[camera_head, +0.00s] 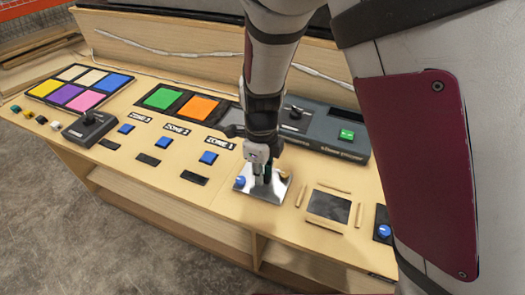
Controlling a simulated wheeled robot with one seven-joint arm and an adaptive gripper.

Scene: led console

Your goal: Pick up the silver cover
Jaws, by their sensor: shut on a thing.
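The silver cover (246,190) is a small shiny square plate near the front edge of the wooden console, to the right of the ZONE 1 label. My gripper (262,178) is directly above it and shut on it at the middle. A blue knob or button shows at the plate's left and a yellowish one at its right. The fingertips hide part of the plate. I cannot tell whether the plate touches the console top.
A dark square recess (329,206) framed by wooden strips lies right of the plate. A dark control box (340,135) with a green button stands behind. Blue buttons, a joystick box (89,126) and coloured panels (80,88) fill the left of the console (120,175).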

